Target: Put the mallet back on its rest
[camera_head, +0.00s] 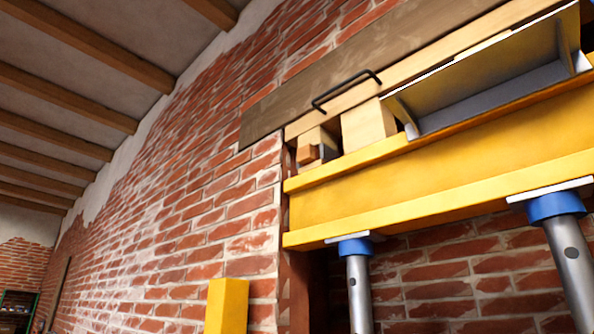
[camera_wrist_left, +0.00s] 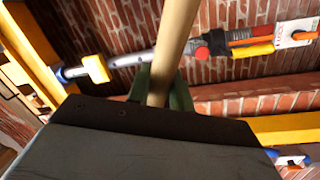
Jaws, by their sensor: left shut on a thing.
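In the left wrist view, my left gripper (camera_wrist_left: 163,92) is shut around a pale wooden handle (camera_wrist_left: 178,35), which I take to be the mallet's. The handle runs from between the greenish fingers up out of the top edge of the picture. The mallet's head is not visible in either view. I cannot make out the rest for the mallet. Neither gripper shows in the head view, and my right gripper is not in view.
The head view shows a yellow beam (camera_head: 430,185) on steel props (camera_head: 359,290) with blue heads. Wooden blocks (camera_head: 368,126) and a board with a black handle (camera_head: 345,90) sit above it. A yellow post (camera_head: 227,305) stands before the brick wall (camera_head: 190,200).

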